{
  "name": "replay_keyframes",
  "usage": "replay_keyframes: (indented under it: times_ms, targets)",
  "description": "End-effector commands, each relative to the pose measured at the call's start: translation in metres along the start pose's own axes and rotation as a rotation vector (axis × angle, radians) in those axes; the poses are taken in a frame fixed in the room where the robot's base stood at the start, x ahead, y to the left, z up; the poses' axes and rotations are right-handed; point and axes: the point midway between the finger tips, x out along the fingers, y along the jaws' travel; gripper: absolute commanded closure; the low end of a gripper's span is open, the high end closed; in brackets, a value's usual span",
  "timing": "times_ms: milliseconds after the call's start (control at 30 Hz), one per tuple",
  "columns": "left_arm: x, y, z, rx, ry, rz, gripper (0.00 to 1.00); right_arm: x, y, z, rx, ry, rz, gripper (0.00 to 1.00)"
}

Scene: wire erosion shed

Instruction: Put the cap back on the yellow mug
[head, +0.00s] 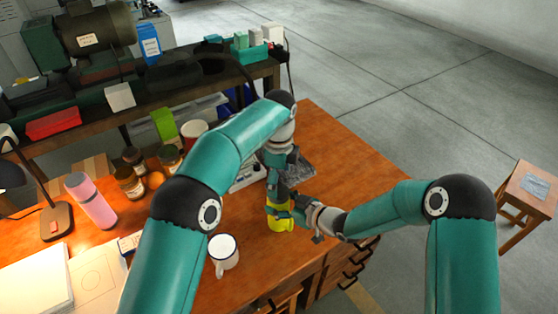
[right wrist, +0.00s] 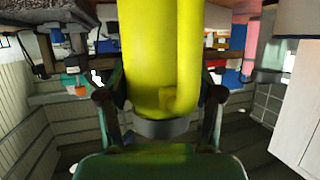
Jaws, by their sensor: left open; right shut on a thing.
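The yellow mug (head: 281,222) stands near the front edge of the wooden table, its upper part hidden by my grippers. In the right wrist view the yellow mug (right wrist: 147,55) fills the middle between the fingers, with a grey band at its lower end in the picture. My right gripper (head: 297,213) reaches it from the right and is shut on it. My left gripper (head: 278,203) points down directly above the mug and is open. I cannot make out the cap in either view; the left gripper covers the mug's top.
A white mug (head: 224,252) stands left of the yellow mug. A pink bottle (head: 90,200), several jars (head: 129,182) and a lamp (head: 56,220) are further left. A grey crumpled-looking thing (head: 298,167) lies behind my left gripper. The table's right part (head: 360,170) is clear.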

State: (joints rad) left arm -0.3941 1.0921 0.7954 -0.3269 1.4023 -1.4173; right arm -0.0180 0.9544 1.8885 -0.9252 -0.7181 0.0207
Motion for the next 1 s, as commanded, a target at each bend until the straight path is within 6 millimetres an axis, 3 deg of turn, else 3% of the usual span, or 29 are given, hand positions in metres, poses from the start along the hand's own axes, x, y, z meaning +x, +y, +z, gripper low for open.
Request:
replay_keyframes:
  times_ms: [200,400,1000]
  targets:
    - [-0.048,-0.002,0.0,0.0,0.0,-0.006,0.08,0.0,0.001,0.0,0.001,-0.001,0.001,1.0]
    - [-0.066,-0.003,0.001,-0.001,-0.001,-0.004,0.08,0.0,0.001,0.0,0.001,0.0,0.001,1.0]
    - [-0.078,-0.001,0.001,0.0,-0.001,-0.001,0.08,0.0,0.0,0.0,0.001,0.0,0.001,1.0]
